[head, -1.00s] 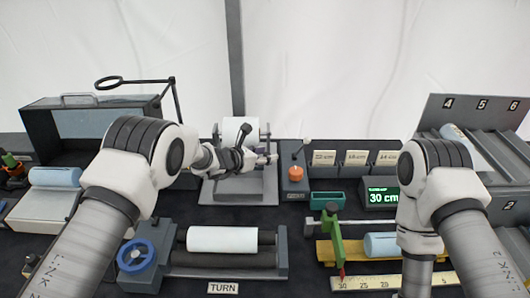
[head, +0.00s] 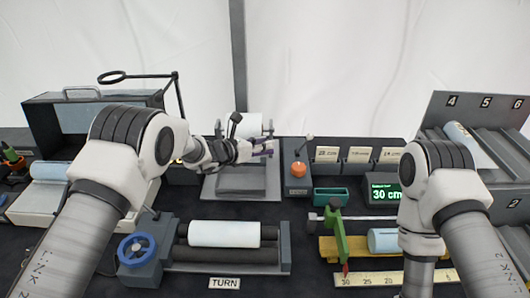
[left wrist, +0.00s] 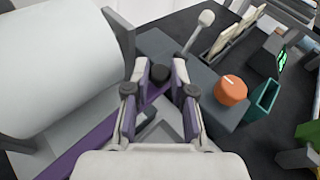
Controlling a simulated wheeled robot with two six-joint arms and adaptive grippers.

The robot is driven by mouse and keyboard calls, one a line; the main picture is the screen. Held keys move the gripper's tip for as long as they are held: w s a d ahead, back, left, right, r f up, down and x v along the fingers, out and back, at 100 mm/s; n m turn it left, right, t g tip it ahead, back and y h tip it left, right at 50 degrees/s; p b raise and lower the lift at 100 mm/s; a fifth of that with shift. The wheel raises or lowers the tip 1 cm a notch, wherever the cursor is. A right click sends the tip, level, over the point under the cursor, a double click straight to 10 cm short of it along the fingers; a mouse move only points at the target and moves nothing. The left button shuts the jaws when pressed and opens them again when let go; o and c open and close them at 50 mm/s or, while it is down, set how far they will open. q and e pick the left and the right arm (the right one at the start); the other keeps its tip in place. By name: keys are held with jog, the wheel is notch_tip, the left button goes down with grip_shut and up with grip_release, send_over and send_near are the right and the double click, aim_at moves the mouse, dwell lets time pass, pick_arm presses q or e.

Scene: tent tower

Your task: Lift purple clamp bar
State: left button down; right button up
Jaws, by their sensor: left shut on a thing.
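The purple clamp bar (left wrist: 88,147) runs slantwise in the left wrist view, from the lower left up to a black knob between my fingers. In the head view a small purple part of it (head: 263,153) shows at my fingertips. My left gripper (head: 262,148) is shut on the bar near its right end, in front of a white roll (head: 241,125) on a grey stand (head: 240,187). The same gripper (left wrist: 160,82) shows from behind in the left wrist view. I cannot tell how far the bar is off the stand. My right gripper is out of view.
An orange knob (head: 299,169) and a pale-tipped lever (head: 308,137) stand close to the right of the gripper. A green bin (head: 330,195) is beyond them. A roller unit with a blue wheel (head: 137,251) stands in front.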

pick_arm(q)
jog(key=shift+a+r+n+t+h+b, duration=0.4)
jog(key=shift+a+r+n+h+b, duration=0.15)
jog(key=shift+a+r+b, duration=0.35)
jog(key=shift+a+r+n+t+h+b, duration=0.45)
jog(key=shift+a+r+h+b, duration=0.15)
jog(key=shift+r+b, duration=0.45)
jog(key=shift+a+r+n+t+h+b, duration=0.35)
jog(key=shift+a+r+n+h+b, duration=0.3)
jog(key=shift+r, duration=0.5)
jog(key=c, duration=1.1)
grip_release()
jog(key=shift+w, duration=0.1)
jog(key=shift+c, duration=0.2)
jog(key=shift+o, duration=0.6)
jog(key=shift+f, duration=0.1)
jog(key=v, duration=0.7)
jog(key=shift+a, duration=0.15)
